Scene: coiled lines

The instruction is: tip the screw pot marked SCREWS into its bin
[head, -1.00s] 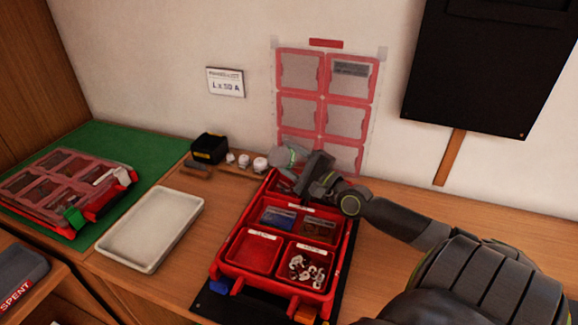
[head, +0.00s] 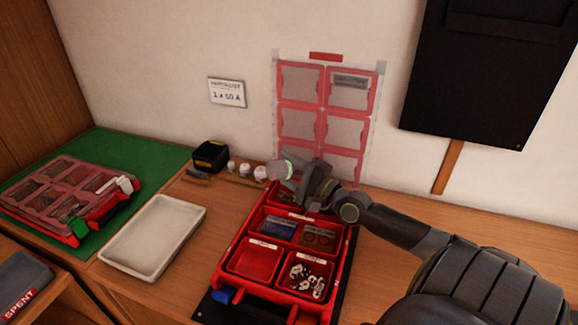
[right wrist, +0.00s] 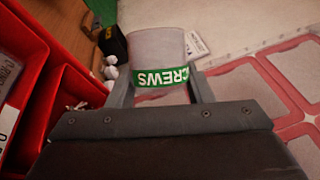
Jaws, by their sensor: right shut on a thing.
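The screw pot (head: 279,171) is a small translucent pot with a green band. In the right wrist view the pot (right wrist: 158,48) shows white letters on the band, upside down, of which "CREWS" is readable. My right gripper (head: 292,175) is shut on the pot, one finger on each side. It holds the pot tilted over the far end of the red organizer case (head: 228,258). I cannot make out screws inside the pot. The far bins are partly hidden by my gripper and arm. My left gripper is not in view.
Small white pots (head: 244,169) and a black box (head: 210,156) stand left of the held pot. An empty pale tray (head: 150,262) lies left of the case. A closed red case (head: 97,226) rests on the green mat (head: 128,157).

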